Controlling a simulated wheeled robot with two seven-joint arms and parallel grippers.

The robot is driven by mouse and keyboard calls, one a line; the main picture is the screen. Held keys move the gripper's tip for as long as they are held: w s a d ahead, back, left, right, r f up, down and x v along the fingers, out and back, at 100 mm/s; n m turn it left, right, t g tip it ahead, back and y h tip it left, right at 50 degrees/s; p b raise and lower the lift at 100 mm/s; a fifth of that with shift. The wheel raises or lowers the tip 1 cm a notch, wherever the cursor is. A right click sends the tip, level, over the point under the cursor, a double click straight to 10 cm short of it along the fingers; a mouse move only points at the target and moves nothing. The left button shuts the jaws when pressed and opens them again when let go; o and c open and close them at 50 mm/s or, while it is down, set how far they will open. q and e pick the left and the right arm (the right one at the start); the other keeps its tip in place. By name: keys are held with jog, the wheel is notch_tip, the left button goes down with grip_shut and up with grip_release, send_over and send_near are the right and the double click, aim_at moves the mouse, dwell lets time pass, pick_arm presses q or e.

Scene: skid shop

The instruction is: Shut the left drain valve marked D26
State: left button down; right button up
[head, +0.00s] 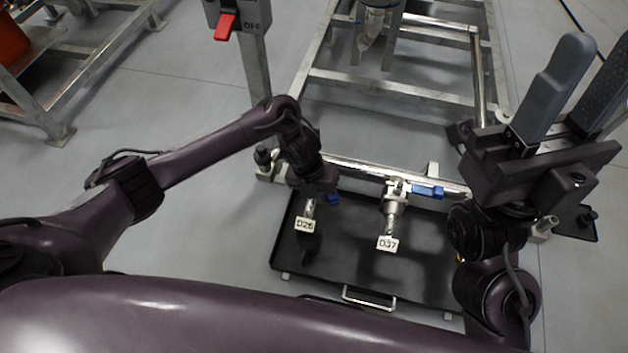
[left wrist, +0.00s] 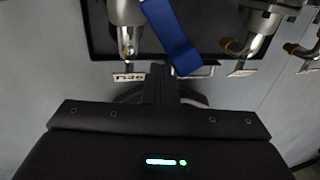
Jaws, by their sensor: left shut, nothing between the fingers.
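The D26 drain valve (head: 308,208) hangs over the black tray, partly hidden by my left arm. Its tag (head: 305,224) reads D26 and also shows in the left wrist view (left wrist: 128,77). Its blue lever (left wrist: 170,36) slants down to the right beside the metal valve body (left wrist: 127,30); a small blue piece (head: 333,198) shows in the head view. My left gripper (left wrist: 163,86) is shut and empty, its fingers close to the lever's lower end; contact cannot be told. My right gripper (head: 577,95) is open, empty and raised at right.
The D37 valve (head: 392,205), with a blue lever (head: 428,191) lying sideways, is right of D26. Both hang from a horizontal pipe (head: 350,169) above the black tray (head: 345,268). A red switch handle (head: 226,27) is on a post behind. Grey floor (head: 190,240) lies open at left.

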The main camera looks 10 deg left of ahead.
pick_arm(q)
jog(key=shift+w+d, duration=0.1)
jog(key=shift+d, duration=0.25)
jog(key=shift+w+d+b, duration=0.2)
jog(key=shift+w+d, duration=0.05)
jog(key=shift+d, duration=0.25)
jog(key=shift+w+d+b, duration=0.15)
jog(key=shift+w+d, duration=0.1)
jog(key=shift+d, duration=0.25)
jog(key=shift+w+d+f+b, duration=0.1)
jog(key=shift+w+d+b, duration=0.4)
jog(key=shift+d, duration=0.1)
jog(key=shift+w+d, duration=0.15)
jog(key=shift+d, duration=0.1)
